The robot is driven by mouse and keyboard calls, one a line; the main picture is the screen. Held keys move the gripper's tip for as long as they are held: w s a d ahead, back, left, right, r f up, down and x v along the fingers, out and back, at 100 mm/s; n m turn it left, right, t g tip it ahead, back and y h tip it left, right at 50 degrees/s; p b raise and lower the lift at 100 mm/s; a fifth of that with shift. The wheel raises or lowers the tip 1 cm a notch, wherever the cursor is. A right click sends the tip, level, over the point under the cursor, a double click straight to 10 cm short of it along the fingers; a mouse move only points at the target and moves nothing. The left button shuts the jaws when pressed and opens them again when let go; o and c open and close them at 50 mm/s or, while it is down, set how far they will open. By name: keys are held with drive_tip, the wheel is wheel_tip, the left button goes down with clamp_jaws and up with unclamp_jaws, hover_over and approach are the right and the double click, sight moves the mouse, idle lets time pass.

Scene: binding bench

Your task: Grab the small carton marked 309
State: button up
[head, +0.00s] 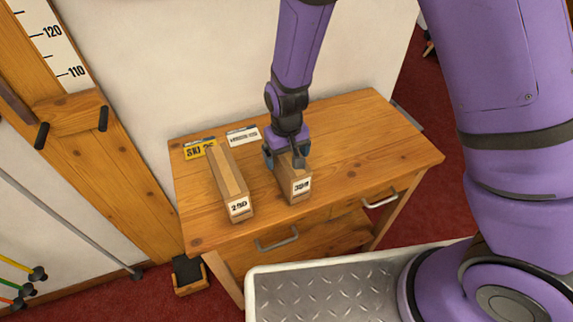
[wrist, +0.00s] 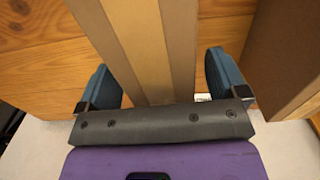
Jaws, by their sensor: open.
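The small carton (head: 291,184) is a brown box with tape along its top and a white label that appears to read 309. It lies on the right of two cartons on the wooden bench. My gripper (head: 284,158) is over its far end, pointing down. In the wrist view the carton (wrist: 148,40) runs between the blue fingers of my gripper (wrist: 163,85). One finger is on each side, with a visible gap at the left; the fingers are open. The lower parts of the fingers are partly hidden.
A longer carton (head: 229,185), its label looking like 290, lies to the left; it also shows at the right of the wrist view (wrist: 290,50). A yellow card (head: 200,149) and a white card (head: 243,136) are at the back. The bench (head: 385,150) is clear on the right.

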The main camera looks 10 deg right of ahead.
drive_tip(key=shift+f, duration=0.6)
drive_tip(key=c, duration=1.1)
drive_tip(key=shift+r, duration=0.15)
